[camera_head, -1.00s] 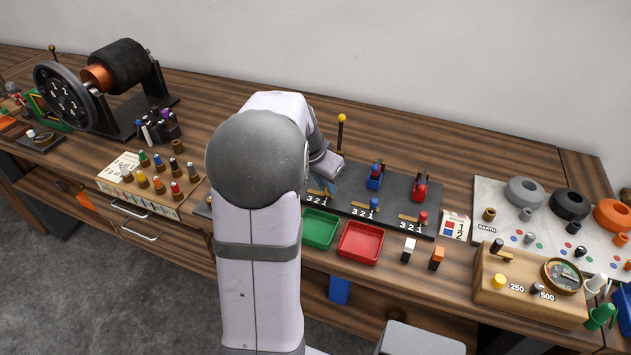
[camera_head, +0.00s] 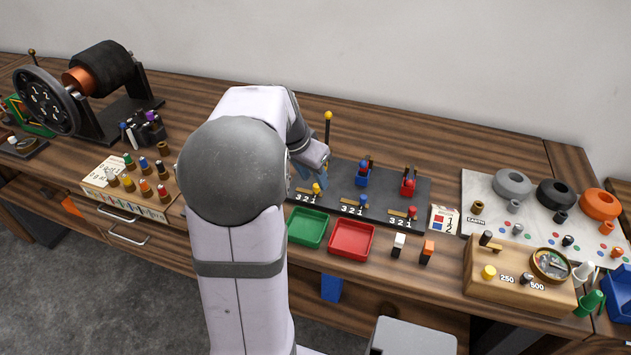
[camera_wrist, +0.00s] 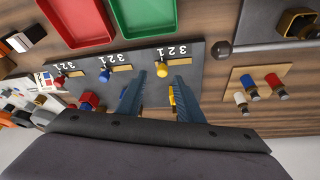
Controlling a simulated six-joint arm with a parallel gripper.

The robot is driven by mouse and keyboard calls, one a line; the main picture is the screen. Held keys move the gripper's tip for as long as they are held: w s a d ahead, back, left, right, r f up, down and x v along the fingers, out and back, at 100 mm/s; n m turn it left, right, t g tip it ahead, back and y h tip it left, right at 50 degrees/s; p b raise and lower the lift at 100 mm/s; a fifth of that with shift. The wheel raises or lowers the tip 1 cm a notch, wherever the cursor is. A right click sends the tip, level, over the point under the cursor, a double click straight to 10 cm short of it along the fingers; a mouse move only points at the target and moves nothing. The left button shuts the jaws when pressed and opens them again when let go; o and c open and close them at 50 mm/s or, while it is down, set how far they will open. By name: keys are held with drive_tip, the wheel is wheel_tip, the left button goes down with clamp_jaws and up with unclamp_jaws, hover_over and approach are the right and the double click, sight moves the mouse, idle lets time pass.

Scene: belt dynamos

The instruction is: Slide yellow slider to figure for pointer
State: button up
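The yellow slider (camera_head: 316,188) stands at the right end of its tan slot on the dark board (camera_head: 335,203), by the figure 1 of the row 3 2 1. In the wrist view the yellow slider (camera_wrist: 162,70) shows just beyond and between the fingertips, with no contact visible. My gripper (camera_wrist: 158,85) is open, its two blue fingers apart. In the head view my arm partly hides it. The meter (camera_head: 551,265) has a dial with a pointer, too small to read. A card (camera_head: 444,220) beside the board has coloured squares; its marks are hard to read.
Blue (camera_head: 362,200) and red (camera_head: 411,212) sliders stand to the right on the same board. Green (camera_head: 307,227) and red (camera_head: 352,238) trays lie in front. A tall yellow-tipped rod (camera_head: 328,125) and blue (camera_head: 362,175) and red (camera_head: 407,183) switches stand behind.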

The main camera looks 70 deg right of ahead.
drive_tip(key=shift+v, duration=2.1)
drive_tip(key=w+a+f+n+t+y+p, duration=0.1)
drive_tip(key=w+a+f+n+p, duration=0.1)
drive_tip(key=w+a+n, duration=0.7)
drive_tip(key=w+a+f+n+t+y+p, duration=0.1)
drive_tip(key=w+a+f+n, duration=0.1)
drive_tip(key=w+a, duration=0.85)
drive_tip(key=s+a+f+n+y+p, duration=0.15)
drive_tip(key=a+n, duration=0.25)
drive_tip(key=a, duration=0.4)
drive_tip(key=s+a+f+n, duration=0.1)
drive_tip(key=s+a+n, duration=0.2)
drive_tip(key=a, duration=0.5)
drive_tip(key=s+a+f+n+y+p, duration=0.1)
drive_tip(key=s+a+f+n, duration=0.2)
drive_tip(key=a, duration=0.5)
wheel_tip(320, 180, down, 24)
drive_tip(key=b, duration=2.5)
drive_tip(key=shift+w+a+n+g, duration=0.15)
drive_tip(key=shift+a+n+g, duration=0.05)
drive_tip(key=shift+n+g, duration=0.1)
